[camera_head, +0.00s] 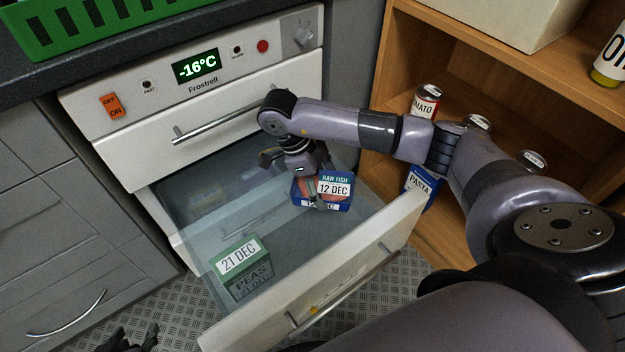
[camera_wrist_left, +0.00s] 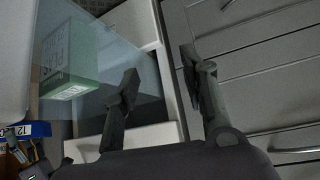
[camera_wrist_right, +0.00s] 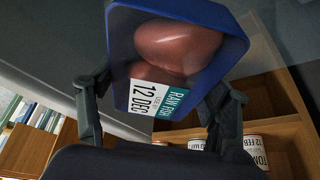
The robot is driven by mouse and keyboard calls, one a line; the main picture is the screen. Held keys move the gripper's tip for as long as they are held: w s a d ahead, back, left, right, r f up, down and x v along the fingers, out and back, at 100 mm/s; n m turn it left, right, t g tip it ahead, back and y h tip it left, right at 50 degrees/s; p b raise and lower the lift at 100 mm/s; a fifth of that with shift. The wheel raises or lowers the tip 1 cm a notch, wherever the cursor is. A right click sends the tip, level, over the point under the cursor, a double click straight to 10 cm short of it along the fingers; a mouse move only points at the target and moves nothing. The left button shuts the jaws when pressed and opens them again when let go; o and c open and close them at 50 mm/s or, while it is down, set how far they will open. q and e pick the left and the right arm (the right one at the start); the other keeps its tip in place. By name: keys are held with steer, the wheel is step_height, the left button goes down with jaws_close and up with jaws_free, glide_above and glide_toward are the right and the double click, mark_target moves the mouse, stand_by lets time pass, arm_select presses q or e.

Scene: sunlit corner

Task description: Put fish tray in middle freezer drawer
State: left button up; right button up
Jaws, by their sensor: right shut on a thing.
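The fish tray (camera_head: 340,188) is blue with pinkish fish and a label reading RAW FISH, 12 DEC. My right gripper (camera_head: 318,200) is shut on the tray, which shows between its fingers in the right wrist view (camera_wrist_right: 178,45). The tray is over the far right part of the open middle freezer drawer (camera_head: 375,235); I cannot tell whether it touches the drawer floor. My left gripper (camera_head: 135,342) is low at the bottom left, outside the drawer. Its fingers are apart and empty in the left wrist view (camera_wrist_left: 160,75).
A green peas box (camera_head: 240,265) marked 21 DEC stands in the drawer's front left. The upper drawer (camera_head: 200,130) is shut, below a panel showing -16°C. A wooden shelf (camera_head: 385,130) with cans and a pasta box (camera_head: 420,186) stands right of the freezer.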

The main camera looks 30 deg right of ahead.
arm_select(q)
steer(key=w+d+r+t+h+b, duration=0.2)
steer(key=w+d+r+t, duration=0.1)
steer(key=w+r+t, duration=0.35)
arm_select(e)
step_height(320, 180, down, 13)
steer(key=shift+f+b, duration=0.2)
steer(key=shift+b, duration=0.65)
step_height(320, 180, down, 4)
steer(key=shift+r+b, duration=0.2)
steer(key=shift+b, duration=0.45)
arm_select(q)
step_height(320, 180, up, 14)
steer(key=d+t+h, duration=0.2)
steer(key=t, duration=0.5)
steer(key=shift+w+r+m+t+h, duration=0.25)
steer(key=shift+w+m+t+h, duration=0.1)
steer(key=shift+m+h, duration=0.05)
arm_select(e)
steer(key=shift+f, duration=0.1)
steer(key=shift+f, duration=0.1)
steer(key=o, duration=1.5)
arm_select(q)
steer(key=shift+s+r, duration=0.15)
steer(key=shift+r, duration=0.15)
